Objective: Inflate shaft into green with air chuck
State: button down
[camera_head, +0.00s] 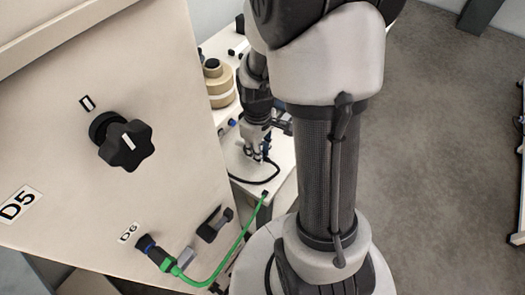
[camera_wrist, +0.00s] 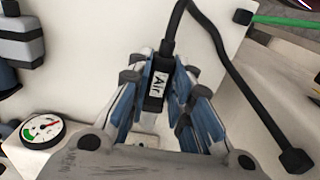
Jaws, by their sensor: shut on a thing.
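My gripper (camera_head: 258,156) is low over a white tabletop (camera_head: 240,165), beyond my arm column in the head view. In the wrist view its blue-grey fingers (camera_wrist: 163,98) are shut on the air chuck (camera_wrist: 156,92), a black tool with a white "Air" label. A black hose runs from the chuck's top and bends right. A round gauge (camera_wrist: 43,130) with a white face and green and red zones is at lower left in the wrist view. I cannot make out its needle reading. I cannot identify the shaft or its valve in either view.
A beige cabinet panel (camera_head: 110,60) fills the left, with a black knob (camera_head: 124,143) and labels D5 and D6. A green hose (camera_head: 232,248) loops from a coupling by D6 toward the table. Grey floor (camera_head: 440,130) on the right is open.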

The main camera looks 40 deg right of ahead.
aim_at(244, 144)
jog(key=shift+w+a, duration=0.25)
jog(key=shift+w, duration=0.45)
jog(key=shift+w+a, duration=0.25)
jog(key=shift+w, duration=0.4)
jog(key=shift+w+a, duration=0.25)
jog(key=shift+w, duration=0.45)
jog(key=shift+w+a+r, duration=0.1)
jog(key=shift+w, duration=0.3)
dwell(5.5)
